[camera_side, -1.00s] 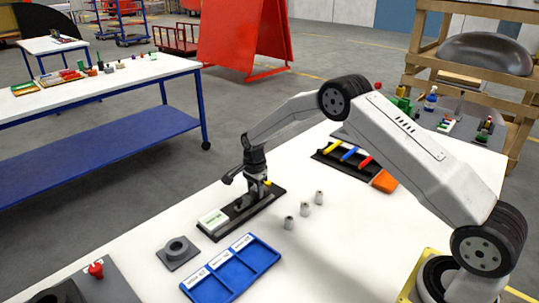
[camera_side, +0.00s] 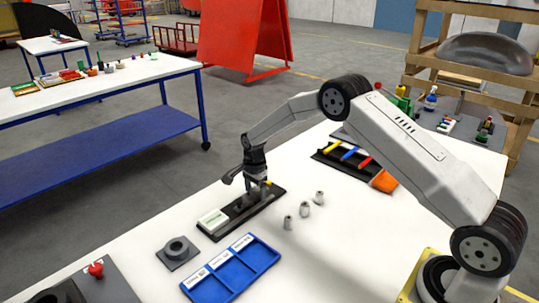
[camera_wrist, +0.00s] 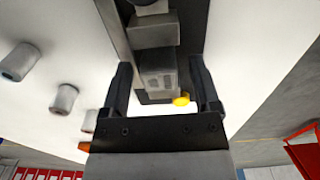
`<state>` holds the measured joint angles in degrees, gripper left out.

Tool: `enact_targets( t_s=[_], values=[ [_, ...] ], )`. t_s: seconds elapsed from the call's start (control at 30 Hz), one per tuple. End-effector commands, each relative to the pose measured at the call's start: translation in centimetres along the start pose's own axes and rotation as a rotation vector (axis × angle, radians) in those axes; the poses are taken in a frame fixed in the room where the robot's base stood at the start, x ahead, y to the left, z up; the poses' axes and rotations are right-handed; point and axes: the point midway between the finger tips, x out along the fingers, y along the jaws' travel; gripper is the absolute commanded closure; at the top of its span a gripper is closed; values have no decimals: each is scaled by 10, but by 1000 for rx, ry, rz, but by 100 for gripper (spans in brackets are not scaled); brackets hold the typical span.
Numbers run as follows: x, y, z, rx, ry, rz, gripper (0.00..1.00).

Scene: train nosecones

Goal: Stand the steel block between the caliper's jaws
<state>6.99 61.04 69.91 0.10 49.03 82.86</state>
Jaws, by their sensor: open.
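The caliper's long dark base (camera_side: 248,214) lies on the white table, with a pale label plate (camera_side: 212,221) at its near end. My gripper (camera_side: 258,183) is low over its far end. In the wrist view my open gripper (camera_wrist: 160,68) has one finger on each side of a grey block with dark marks (camera_wrist: 158,72). Another grey block (camera_wrist: 152,32) stands beside it along the base. A yellow knob (camera_wrist: 181,99) shows near the right finger. I cannot tell for certain which grey piece is the steel block and which are jaws. Finger contact is unclear.
Several small grey cylinders (camera_side: 304,209) stand right of the caliper. A blue compartment tray (camera_side: 232,270) and a dark square holder with a ring (camera_side: 178,252) are in front. A dark rack with coloured pieces (camera_side: 350,158) and an orange block (camera_side: 383,181) lie behind.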

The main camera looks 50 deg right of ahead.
Motion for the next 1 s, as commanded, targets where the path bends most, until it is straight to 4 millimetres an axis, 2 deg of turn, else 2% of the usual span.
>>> enact_targets(
  t_s=[0.27,0.7,1.0],
  values=[
    [-27,-1,0,0,1,-3,21],
    [-96,0,0,1,2,-3,21],
    [-119,0,0,1,1,0,21]
  ],
)
